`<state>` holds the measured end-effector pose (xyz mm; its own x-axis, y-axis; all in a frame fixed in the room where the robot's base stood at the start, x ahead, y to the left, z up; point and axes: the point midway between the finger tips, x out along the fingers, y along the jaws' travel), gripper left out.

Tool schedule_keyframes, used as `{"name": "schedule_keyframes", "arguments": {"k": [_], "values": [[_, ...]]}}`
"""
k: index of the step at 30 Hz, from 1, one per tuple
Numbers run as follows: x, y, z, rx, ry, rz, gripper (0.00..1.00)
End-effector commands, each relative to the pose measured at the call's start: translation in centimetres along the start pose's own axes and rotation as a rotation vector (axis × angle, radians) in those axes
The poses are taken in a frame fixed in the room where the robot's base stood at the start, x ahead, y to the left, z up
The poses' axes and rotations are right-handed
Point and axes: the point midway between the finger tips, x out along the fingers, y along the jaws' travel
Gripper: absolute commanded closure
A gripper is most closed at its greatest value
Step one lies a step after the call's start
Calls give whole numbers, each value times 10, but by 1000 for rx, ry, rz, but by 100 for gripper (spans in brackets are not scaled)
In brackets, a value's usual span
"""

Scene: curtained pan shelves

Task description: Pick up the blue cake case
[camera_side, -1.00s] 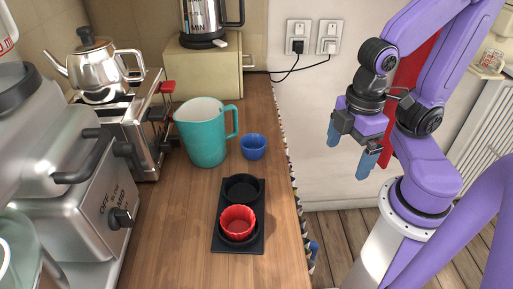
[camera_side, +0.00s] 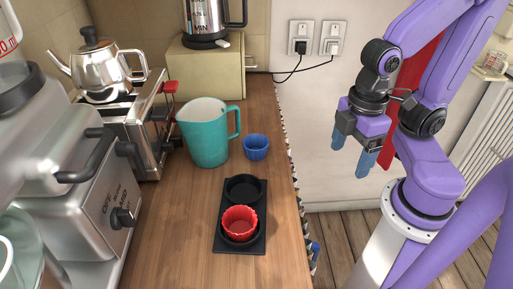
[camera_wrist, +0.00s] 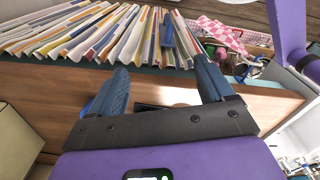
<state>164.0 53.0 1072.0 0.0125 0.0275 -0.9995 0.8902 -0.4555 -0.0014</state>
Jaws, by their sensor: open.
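The blue cake case (camera_side: 256,147) stands on the wooden counter, just right of the teal jug (camera_side: 207,135) and behind the black tray (camera_side: 227,188). A red cake case (camera_side: 240,222) sits in the front cup of that tray; the rear cup is empty. My gripper (camera_side: 351,160) is open and empty, off the counter's right side and well apart from the blue case. In the wrist view its two fingers (camera_wrist: 162,70) are spread with nothing held. A bright blue patch shows partly behind the left finger there; I cannot tell what it is.
A toaster (camera_side: 132,128) with a kettle on it and a grey appliance (camera_side: 72,190) fill the counter's left. A beige box (camera_side: 205,66) stands at the back. The counter's right edge has a striped curtain, also in the wrist view (camera_wrist: 85,35).

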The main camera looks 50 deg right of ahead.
Motion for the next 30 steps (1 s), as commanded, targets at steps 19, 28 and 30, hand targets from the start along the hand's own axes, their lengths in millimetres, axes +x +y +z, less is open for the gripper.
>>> {"name": "schedule_keyframes", "arguments": {"k": [19,28,30], "values": [[6,55,-21,797,-261,-256,19],[8,110,-35,1328,-393,-527,19],[8,126,-37,1444,-415,-603,19]]}}
